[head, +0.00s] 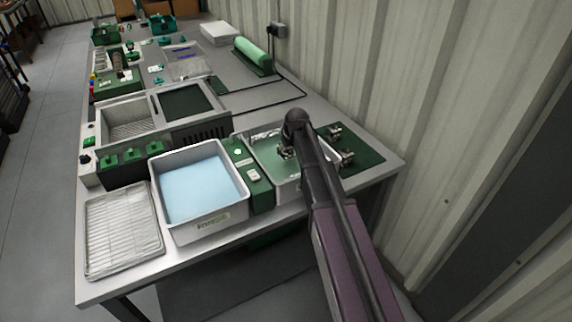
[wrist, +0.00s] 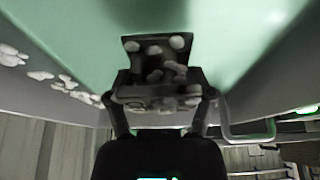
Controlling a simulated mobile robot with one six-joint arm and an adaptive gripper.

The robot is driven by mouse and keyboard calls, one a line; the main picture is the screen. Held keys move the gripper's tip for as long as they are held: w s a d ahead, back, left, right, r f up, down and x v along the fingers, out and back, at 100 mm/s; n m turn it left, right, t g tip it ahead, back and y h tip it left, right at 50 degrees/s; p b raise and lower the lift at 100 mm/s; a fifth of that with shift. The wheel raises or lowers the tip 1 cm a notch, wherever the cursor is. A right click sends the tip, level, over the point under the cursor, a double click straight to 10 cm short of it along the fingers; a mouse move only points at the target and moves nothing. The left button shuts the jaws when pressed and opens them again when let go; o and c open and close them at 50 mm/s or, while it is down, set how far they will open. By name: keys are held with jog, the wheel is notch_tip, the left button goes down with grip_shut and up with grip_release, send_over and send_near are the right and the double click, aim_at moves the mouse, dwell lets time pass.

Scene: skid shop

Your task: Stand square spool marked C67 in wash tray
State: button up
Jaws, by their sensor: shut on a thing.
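My gripper (head: 287,152) reaches into the steel tray of green, sudsy liquid (head: 262,145), which looks like the wash tray. In the wrist view my gripper (wrist: 157,100) is shut on a dark, square-ended metal part (wrist: 153,48), likely the square spool, with whitish foam blobs on it. Green liquid fills the view behind the part, and the tray wall (wrist: 285,70) runs along the right. The marking C67 is not legible. I cannot tell whether the part touches the tray floor.
A dark green mat (head: 368,157) with several small metal parts (head: 335,131) lies right of the tray. A green control box (head: 258,190) and a tray of pale blue liquid (head: 155,180) stand left. A wire rack tray (head: 122,232) is at the front left. A corrugated wall (head: 430,110) borders the right.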

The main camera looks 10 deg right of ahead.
aim_at(290, 149)
jog(key=shift+f, duration=0.45)
jog(key=shift+f+b, duration=1.85)
jog(key=shift+b, duration=0.25)
jog(key=shift+f, duration=0.1)
jog(key=o, duration=1.3)
jog(key=p+v, duration=1.1)
jog(key=v, duration=0.1)
jog(key=shift+s, duration=0.1)
